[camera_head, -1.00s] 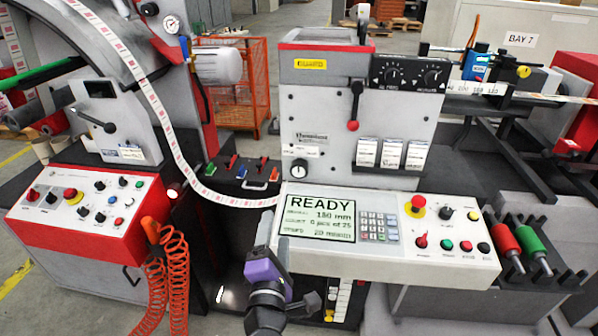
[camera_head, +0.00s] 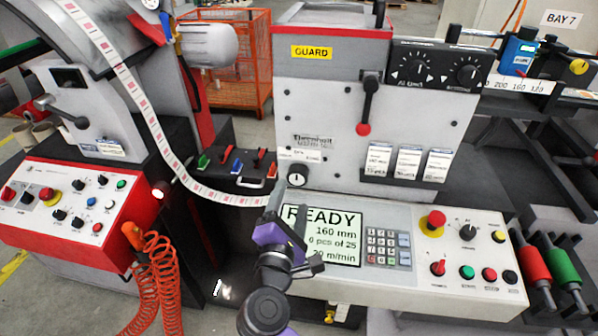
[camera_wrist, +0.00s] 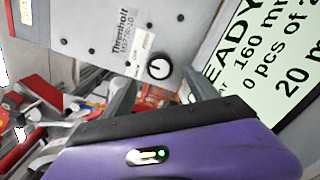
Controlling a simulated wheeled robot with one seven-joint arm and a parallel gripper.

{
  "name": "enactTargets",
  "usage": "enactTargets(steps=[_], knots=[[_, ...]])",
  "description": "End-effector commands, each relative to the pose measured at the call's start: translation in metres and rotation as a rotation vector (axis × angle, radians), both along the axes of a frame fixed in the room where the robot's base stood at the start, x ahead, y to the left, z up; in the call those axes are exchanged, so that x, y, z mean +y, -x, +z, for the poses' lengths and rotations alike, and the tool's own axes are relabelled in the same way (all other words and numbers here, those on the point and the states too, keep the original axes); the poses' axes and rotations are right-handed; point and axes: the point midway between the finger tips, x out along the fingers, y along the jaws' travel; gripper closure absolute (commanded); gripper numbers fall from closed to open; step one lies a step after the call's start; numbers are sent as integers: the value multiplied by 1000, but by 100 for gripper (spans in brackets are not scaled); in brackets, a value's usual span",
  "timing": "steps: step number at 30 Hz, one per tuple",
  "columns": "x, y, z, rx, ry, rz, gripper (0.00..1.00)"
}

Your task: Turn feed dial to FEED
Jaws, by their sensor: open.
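A small black dial (camera_head: 297,175) with a white pointer mark is on the lower left of the grey machine front, above the READY screen (camera_head: 322,235). Its labels are too small to read, so I cannot confirm that it is the feed dial. In the wrist view the dial (camera_wrist: 158,67) shows just beyond and between my fingers. My gripper (camera_head: 287,206) is in front of the screen's left edge, just below the dial in the head view. In the wrist view my gripper (camera_wrist: 158,90) is open and empty, with no finger seen touching the dial.
A red-knobbed lever (camera_head: 364,128) hangs on the machine front to the upper right. The label web (camera_head: 190,188) runs down at the left towards the machine. A control panel (camera_head: 450,262) with an emergency stop (camera_head: 433,221) and several buttons lies right of the screen.

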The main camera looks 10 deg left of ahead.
Motion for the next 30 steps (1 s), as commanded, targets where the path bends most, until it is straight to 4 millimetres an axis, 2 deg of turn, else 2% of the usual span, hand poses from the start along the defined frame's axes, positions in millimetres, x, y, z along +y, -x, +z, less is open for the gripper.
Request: enactTargets(steps=[13,18,26,30], knots=[[-3,-63,1,0,-1,-2,32],[-3,-72,0,0,-1,-1,32],[-3,-73,0,1,-1,-1,32],[-3,-73,0,1,-1,-1,59]])
